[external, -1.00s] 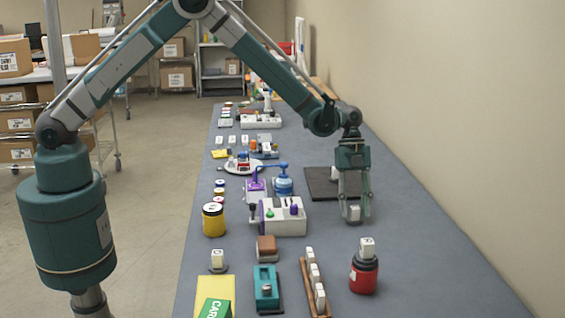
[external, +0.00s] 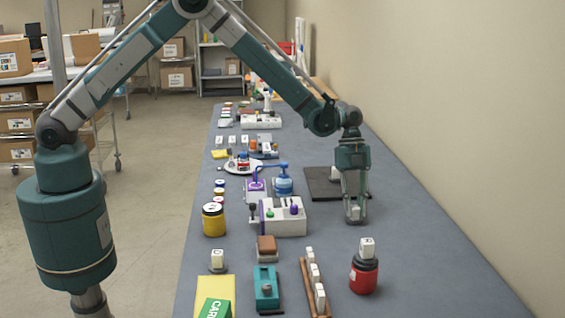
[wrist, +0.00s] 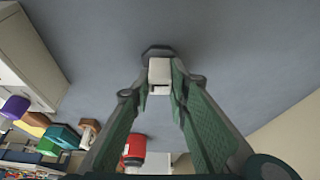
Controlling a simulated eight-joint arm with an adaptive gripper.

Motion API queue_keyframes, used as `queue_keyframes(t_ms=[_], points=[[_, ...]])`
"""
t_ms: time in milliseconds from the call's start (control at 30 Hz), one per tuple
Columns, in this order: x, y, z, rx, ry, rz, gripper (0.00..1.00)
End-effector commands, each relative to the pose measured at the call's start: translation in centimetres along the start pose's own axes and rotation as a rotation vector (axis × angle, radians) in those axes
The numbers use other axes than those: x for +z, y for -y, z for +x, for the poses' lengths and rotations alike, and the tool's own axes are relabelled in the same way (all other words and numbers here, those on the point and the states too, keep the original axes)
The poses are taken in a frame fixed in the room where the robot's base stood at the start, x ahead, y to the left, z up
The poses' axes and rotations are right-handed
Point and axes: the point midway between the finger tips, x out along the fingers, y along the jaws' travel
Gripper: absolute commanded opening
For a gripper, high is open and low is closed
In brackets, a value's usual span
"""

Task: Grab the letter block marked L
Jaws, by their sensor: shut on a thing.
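My gripper (external: 355,214) is low over the right part of the grey-blue table, in front of the dark mat. Its fingers are closed on a white block (wrist: 160,72), gripping it from both sides near the tips. In the external view the block shows only as a pale patch between the fingers (external: 355,213). I cannot read a letter on it in either view. A dark piece (wrist: 157,51) shows just beyond the block in the wrist view. The block is at or very near the table surface.
A red jar (external: 363,275) with a white block (external: 367,247) on top stands in front of my gripper. A wooden rack (external: 307,283) of white blocks and a white box with knobs (external: 282,221) lie to the left. The wall side at right is clear.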

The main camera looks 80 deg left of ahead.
Motion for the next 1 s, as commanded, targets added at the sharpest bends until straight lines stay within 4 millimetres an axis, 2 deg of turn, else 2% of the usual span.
queue_keyframes(t_ms=[267, 700, 1000], points=[[-0.7, 0.0, -1.6, 0.0, 0.0, 0.0, 0.0], [-3.0, 0.0, -7.1, 0.0, 0.0, 0.0, 0.0], [-3.8, 0.0, -9.1, 0.0, 0.0, 0.0, 0.0]])
